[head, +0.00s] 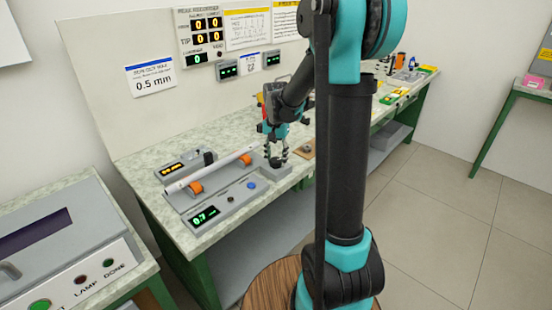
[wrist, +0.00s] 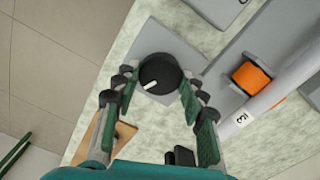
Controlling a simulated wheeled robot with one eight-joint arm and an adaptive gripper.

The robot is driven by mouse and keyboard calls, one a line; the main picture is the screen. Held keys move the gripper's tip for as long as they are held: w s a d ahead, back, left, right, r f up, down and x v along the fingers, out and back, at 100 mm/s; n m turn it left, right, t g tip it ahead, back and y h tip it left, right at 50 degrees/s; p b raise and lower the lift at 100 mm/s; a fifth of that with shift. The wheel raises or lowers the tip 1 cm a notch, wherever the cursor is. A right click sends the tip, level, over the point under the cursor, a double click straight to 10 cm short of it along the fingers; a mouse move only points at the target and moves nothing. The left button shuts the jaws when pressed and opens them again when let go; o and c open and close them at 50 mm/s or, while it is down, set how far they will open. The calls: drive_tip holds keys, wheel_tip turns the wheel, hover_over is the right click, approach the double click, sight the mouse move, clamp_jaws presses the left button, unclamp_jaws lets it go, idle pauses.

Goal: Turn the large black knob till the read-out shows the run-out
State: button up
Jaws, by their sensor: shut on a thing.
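The large black knob (wrist: 158,70) shows in the wrist view on a grey block, with a white pointer mark aimed toward the lower left of that picture. My gripper (wrist: 158,84) is shut on the knob, one finger on each side. In the head view my gripper (head: 276,154) points down at the grey block (head: 275,172) at the right end of the fixture, and the fingers mostly hide the knob. The green read-out (head: 205,215) on the fixture's front panel appears to show 0.7.
A wall sign (head: 152,80) reads 0.5 mm. A brown wooden piece (head: 306,150) lies right of my gripper.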

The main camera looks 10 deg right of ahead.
sight(276, 160)
drive_tip(key=shift+m, duration=2)
drive_tip(key=o, duration=1.2)
drive_tip(key=shift+c, duration=0.2)
wheel_tip(276, 160, up, 12)
drive_tip(key=shift+s, duration=0.1)
drive_tip(key=s+d+f+n+t, duration=0.2)
drive_tip(key=s+f+n, duration=0.3)
drive_tip(key=s+f, duration=0.3)
drive_tip(key=s+d+f+n+t, duration=0.2)
drive_tip(key=s+f+n, duration=0.3)
drive_tip(key=s, duration=0.9)
wheel_tip(276, 160, down, 3)
drive_tip(key=shift+f, duration=0.1)
